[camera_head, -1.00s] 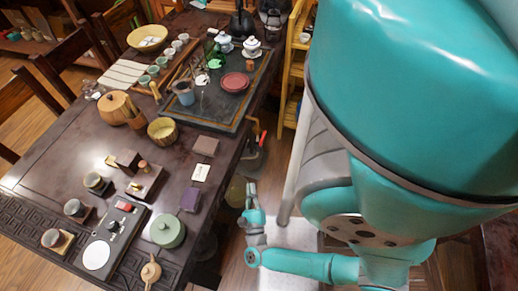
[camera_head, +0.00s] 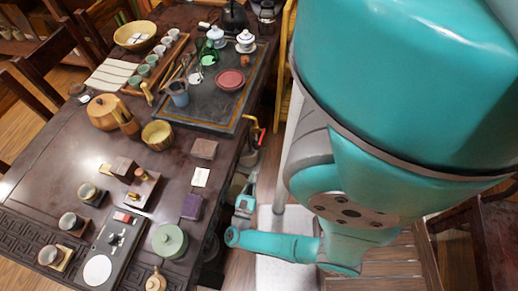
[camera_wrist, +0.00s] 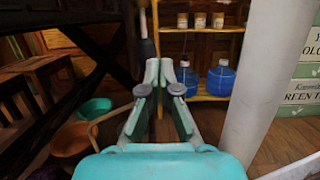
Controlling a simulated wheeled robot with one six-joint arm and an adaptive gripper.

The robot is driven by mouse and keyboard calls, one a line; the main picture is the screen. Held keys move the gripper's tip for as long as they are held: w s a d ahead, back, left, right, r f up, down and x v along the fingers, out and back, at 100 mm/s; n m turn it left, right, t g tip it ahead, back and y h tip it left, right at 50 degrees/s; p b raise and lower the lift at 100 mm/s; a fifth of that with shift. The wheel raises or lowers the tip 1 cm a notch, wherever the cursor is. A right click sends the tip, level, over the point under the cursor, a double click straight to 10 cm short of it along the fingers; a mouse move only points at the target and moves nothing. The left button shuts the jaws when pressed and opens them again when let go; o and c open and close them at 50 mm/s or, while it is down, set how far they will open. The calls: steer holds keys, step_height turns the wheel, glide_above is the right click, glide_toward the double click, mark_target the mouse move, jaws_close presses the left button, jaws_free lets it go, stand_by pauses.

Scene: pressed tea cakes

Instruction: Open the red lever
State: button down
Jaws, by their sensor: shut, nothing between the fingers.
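The red lever (camera_head: 262,136) is a small red handle on a brass-coloured pipe (camera_head: 251,120) beside the right edge of the dark table. I cannot make out the red lever in the wrist view. My gripper (camera_head: 244,203) is low beside the table's right side, nearer the camera than the lever and apart from it. It is partly hidden by my own arm in the head view. In the wrist view my gripper (camera_wrist: 160,72) is shut and empty, with its fingertips together.
The wrist view shows a wooden shelf (camera_wrist: 205,97) with blue-based jugs (camera_wrist: 220,82), a pale column (camera_wrist: 265,80), and bowls (camera_wrist: 94,108) at left.

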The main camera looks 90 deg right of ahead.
mark_target(260, 142)
steer(key=s+d+r, duration=0.2)
steer(key=d+r, duration=0.4)
steer(key=d, duration=0.3)
steer(key=shift+r, duration=0.2)
stand_by(0.6)
steer(key=shift+a+r+t+y, duration=0.15)
steer(key=shift+r+t+y, duration=0.2)
steer(key=shift+y, duration=0.25)
step_height(260, 142, up, 3)
steer(key=y, duration=0.2)
steer(key=t+y, duration=0.1)
steer(key=y, duration=0.1)
steer(key=shift+r+y, duration=0.2)
steer(key=shift+y, duration=0.2)
steer(key=shift+s+d+r, duration=0.1)
steer(key=shift+d+r, duration=0.25)
steer(key=shift+r, duration=0.35)
steer(key=shift+s+d+r, duration=0.1)
steer(key=shift+d+r, duration=0.2)
steer(key=shift+r, duration=0.35)
steer(key=shift+s+d+r, duration=0.1)
steer(key=shift+d+r, duration=0.25)
steer(key=shift+r, duration=0.35)
steer(key=shift+a+f, duration=0.1)
